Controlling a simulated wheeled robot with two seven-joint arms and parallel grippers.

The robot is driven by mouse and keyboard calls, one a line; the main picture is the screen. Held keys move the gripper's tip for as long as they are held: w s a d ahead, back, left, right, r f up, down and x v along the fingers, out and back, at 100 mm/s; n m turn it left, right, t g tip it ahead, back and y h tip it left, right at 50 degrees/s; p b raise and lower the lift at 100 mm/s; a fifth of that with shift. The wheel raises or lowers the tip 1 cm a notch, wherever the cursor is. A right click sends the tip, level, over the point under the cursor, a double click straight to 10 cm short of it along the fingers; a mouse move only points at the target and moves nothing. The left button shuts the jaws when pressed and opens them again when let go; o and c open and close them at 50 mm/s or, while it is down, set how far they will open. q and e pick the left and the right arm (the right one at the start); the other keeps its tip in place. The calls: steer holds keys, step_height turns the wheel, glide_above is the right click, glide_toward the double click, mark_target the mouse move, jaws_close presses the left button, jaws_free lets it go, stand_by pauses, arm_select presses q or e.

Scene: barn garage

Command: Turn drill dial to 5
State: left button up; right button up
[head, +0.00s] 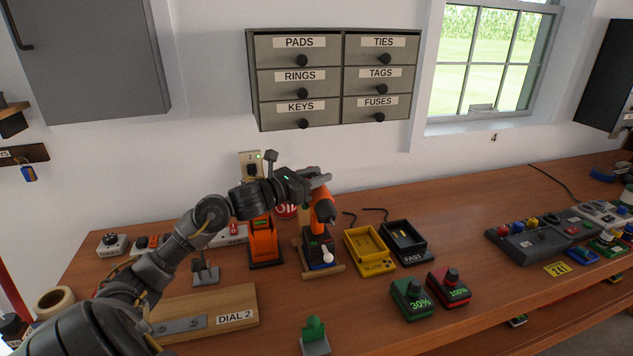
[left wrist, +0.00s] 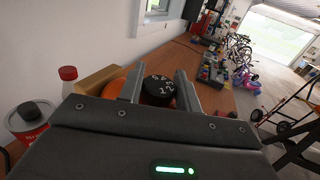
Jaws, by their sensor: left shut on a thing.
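An orange and black drill (head: 322,212) stands upright on a small wooden stand on the workbench. In the left wrist view its black dial (left wrist: 158,88) carries white numbers, with 1, 2 and others partly readable. My left gripper (head: 320,180) is at the top of the drill, its fingers on either side of the dial and shut on it. The fingers also show in the left wrist view (left wrist: 160,75). Which number the dial is set to cannot be told. My right gripper is not in view.
Just left of the drill stands an orange and black tool (head: 264,240). To the right are a yellow charger (head: 368,250) marked SLOW and a black charger (head: 404,243) marked FAST. Green and red battery packs (head: 412,298) lie in front. A wooden DIAL 2 board (head: 205,310) lies front left.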

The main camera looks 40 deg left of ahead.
arm_select(q)
steer(key=m+h+b, duration=0.1)
steer(key=m+g+h+b, duration=0.1)
steer(key=h+b, duration=0.1)
steer(key=m+h+b, duration=0.1)
steer(key=shift+a+f+g+h+b, duration=0.1)
steer(key=shift+f+g+h+b, duration=0.2)
steer(key=shift+g+b, duration=0.1)
steer(key=shift+r+m+g+h+b, duration=0.2)
steer(key=shift+m+g+h+b, duration=0.3)
steer(key=shift+m+h+b, duration=0.4)
steer(key=shift+r+m+g+h, duration=0.1)
steer(key=shift+m+g+h, duration=0.85)
steer(key=shift+h, duration=0.35)
steer(key=o, duration=1)
